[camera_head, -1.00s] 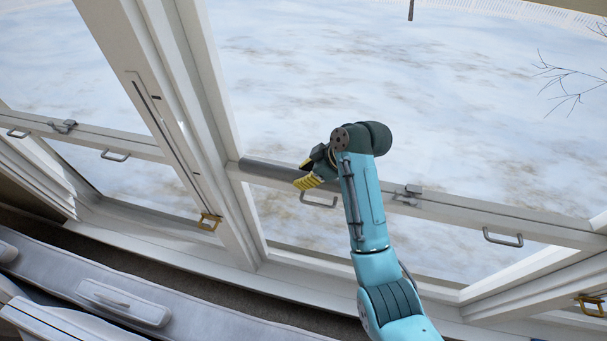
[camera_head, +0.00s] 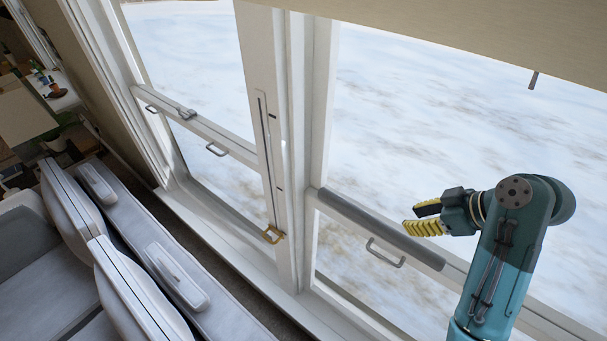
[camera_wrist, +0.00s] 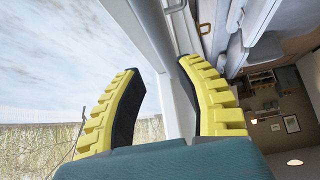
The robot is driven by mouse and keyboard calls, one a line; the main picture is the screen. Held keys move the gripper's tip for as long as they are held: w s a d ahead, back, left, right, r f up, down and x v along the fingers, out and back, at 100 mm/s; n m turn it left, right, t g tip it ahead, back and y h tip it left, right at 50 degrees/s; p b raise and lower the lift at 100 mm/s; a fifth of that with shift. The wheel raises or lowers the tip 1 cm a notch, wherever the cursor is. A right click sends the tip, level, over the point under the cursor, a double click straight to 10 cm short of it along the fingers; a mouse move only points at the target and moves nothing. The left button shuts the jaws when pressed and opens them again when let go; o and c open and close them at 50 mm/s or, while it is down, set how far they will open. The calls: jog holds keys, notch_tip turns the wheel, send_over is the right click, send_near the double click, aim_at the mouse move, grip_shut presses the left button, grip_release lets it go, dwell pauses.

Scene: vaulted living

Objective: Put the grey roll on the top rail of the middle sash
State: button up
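The grey roll (camera_head: 375,226) lies lengthwise along the top rail (camera_head: 458,277) of the lower sash in the window at the right of the head view. Its left end is close to the window post. My gripper (camera_head: 411,219) appears just beyond the roll in the head view, with its fingers pointing left. In the wrist view my gripper (camera_wrist: 160,68) has its two yellow-ridged fingers spread wide with nothing held between them.
A grey pull handle (camera_head: 385,254) hangs below the roll on the sash. A thick white post (camera_head: 290,150) stands left of it, with a brass latch (camera_head: 272,234). Another window sash (camera_head: 215,134) is farther left. Long pale cushions (camera_head: 165,260) fill the lower left.

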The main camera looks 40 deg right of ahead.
jog(key=w+a+r+t+h, duration=0.1)
jog(key=w+a+r, duration=0.1)
jog(key=w+a, duration=0.3)
jog(key=w+a+r+t+h, duration=0.1)
jog(key=w+a+r+t, duration=0.15)
jog(key=w, duration=0.45)
jog(key=w+a+r+t+h, duration=0.1)
jog(key=w+a+r+t, duration=0.1)
jog(key=w+a+r, duration=0.3)
jog(key=w+a+r+t, duration=0.2)
jog(key=a+r, duration=0.2)
jog(key=a, duration=0.3)
jog(key=s+a+r+t, duration=0.3)
jog(key=a+r, duration=0.4)
jog(key=a, duration=0.2)
jog(key=s+a+r+m+t+y, duration=0.1)
jog(key=s+a+r+t, duration=0.2)
jog(key=a+r, duration=0.5)
jog(key=shift+a+m+t+y, duration=0.3)
jog(key=shift+a+t, duration=0.15)
jog(key=shift+t, duration=0.1)
jog(key=shift+s+r, duration=0.1)
